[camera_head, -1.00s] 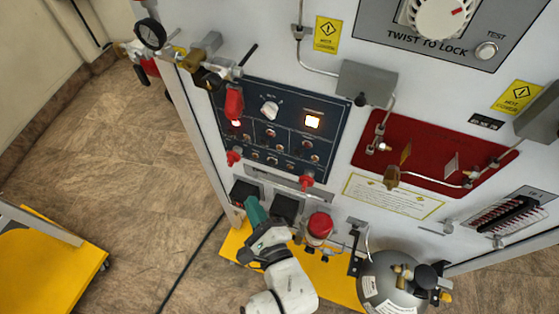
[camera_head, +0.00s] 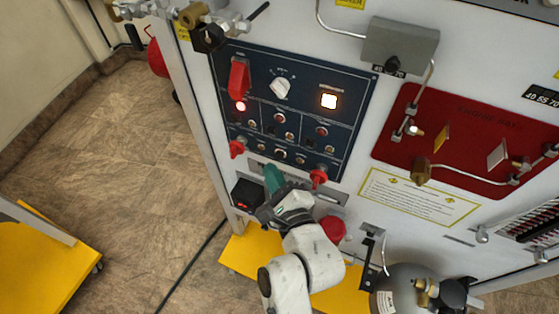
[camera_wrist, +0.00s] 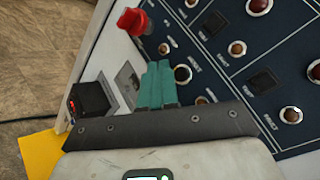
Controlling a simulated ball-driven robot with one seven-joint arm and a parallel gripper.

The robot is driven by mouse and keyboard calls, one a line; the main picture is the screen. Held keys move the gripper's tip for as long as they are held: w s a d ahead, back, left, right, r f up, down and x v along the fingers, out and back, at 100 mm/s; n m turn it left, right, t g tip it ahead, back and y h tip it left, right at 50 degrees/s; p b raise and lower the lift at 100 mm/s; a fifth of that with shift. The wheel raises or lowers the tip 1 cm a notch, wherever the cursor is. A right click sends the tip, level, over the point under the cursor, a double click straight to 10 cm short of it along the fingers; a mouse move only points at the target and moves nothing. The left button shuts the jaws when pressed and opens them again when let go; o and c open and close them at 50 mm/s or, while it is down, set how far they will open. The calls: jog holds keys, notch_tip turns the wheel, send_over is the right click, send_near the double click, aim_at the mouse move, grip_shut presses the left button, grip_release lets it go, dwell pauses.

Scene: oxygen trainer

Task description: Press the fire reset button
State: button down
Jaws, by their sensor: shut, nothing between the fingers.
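The dark blue control panel (camera_head: 352,88) on the white cabinet carries a red switch cover (camera_head: 239,78), a lit red lamp (camera_head: 240,106), a white rotary knob (camera_head: 280,88), a lit square button (camera_head: 329,101) and several small round buttons. I cannot read which one is the fire reset. My gripper (camera_head: 272,174), with green fingers, is shut and empty at the panel's lower edge.
Red knobs stick out at the panel's lower left (camera_head: 237,148) and lower right (camera_head: 318,178). A black box (camera_head: 247,194) sits below. A red plate with piping (camera_head: 455,125) is at the right, and a grey cylinder (camera_head: 392,303) stands lower right.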

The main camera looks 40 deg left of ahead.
jog(key=shift+w+a, duration=0.15)
jog(key=shift+w, duration=0.5)
jog(key=shift+w, duration=0.1)
dwell(1.6)
jog(key=shift+w+a, duration=0.1)
jog(key=shift+w, duration=0.2)
jog(key=shift+w+a+b, duration=0.1)
jog(key=shift+w+b, duration=0.2)
jog(key=shift+w, duration=0.05)
dwell(0.7)
jog(key=shift+s+r, duration=0.1)
jog(key=shift+s+d+p, duration=0.2)
jog(key=shift+s+p, duration=0.45)
jog(key=shift+p, duration=0.2)
